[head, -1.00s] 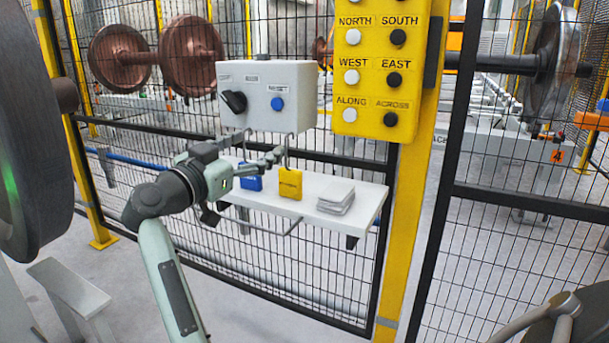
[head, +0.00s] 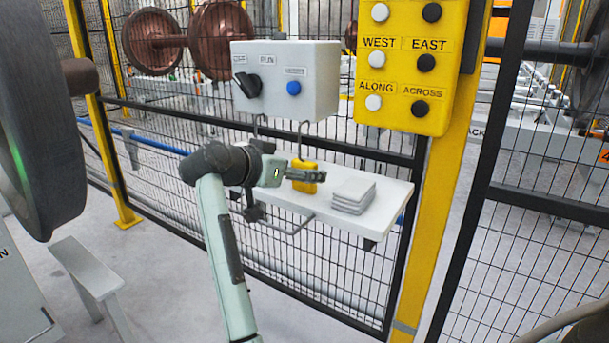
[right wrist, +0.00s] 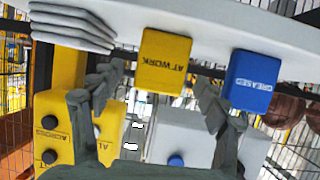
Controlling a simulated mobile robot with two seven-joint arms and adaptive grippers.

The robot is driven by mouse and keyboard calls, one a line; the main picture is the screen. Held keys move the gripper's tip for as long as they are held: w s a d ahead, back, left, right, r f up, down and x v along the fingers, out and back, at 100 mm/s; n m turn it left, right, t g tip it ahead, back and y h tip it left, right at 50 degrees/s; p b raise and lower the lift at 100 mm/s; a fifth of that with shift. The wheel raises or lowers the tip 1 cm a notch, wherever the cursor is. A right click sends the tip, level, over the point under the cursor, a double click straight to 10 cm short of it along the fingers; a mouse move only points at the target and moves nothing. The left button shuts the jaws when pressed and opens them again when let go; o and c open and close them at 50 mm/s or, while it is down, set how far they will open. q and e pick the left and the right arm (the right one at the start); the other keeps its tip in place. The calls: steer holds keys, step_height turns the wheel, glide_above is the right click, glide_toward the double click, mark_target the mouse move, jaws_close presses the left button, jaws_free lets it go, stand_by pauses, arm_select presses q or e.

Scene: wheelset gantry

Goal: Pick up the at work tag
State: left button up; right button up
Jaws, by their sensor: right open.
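The yellow at work tag (head: 304,186) is at the shelf in the head view, below a hook of the grey control box and partly covered by my right gripper (head: 318,172). In the right wrist view, which is upside down, the at work tag (right wrist: 164,62) shows its lettering and lies between and just beyond the fingertips of my right gripper (right wrist: 160,82). The fingers are spread, with a gap on each side of the tag. My left gripper is not in view.
The blue greased tag (right wrist: 247,82) is close beside one finger. A stack of grey cards (head: 352,195) lies on the white shelf (head: 385,205). The control box (head: 318,80) hangs above, with a yellow button panel (head: 410,65) to its right. Mesh fence stands behind.

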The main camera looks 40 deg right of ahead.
steer(key=shift+x, duration=1)
steer(key=c, duration=1.3)
